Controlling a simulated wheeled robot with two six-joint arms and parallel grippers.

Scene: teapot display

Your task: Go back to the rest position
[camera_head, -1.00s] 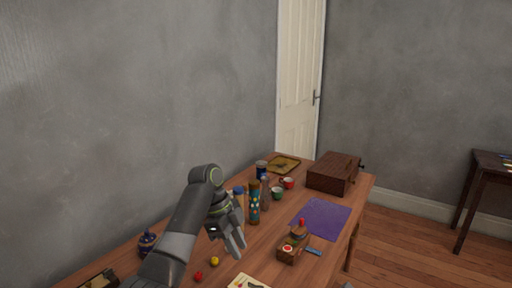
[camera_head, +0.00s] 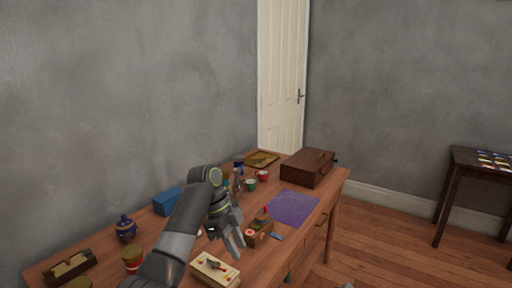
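My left gripper (camera_head: 226,243) hangs over the wooden table (camera_head: 305,232), its arm coming in from the bottom left. Its fingers look spread apart, with nothing seen between them. The wooden block with a red top (camera_head: 259,229) is just right of the gripper in the picture; I see no contact. The arm hides part of the table and the bottles behind it. My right gripper does not show clearly anywhere.
A dark side table (camera_head: 482,165) stands right. Floor between is clear.

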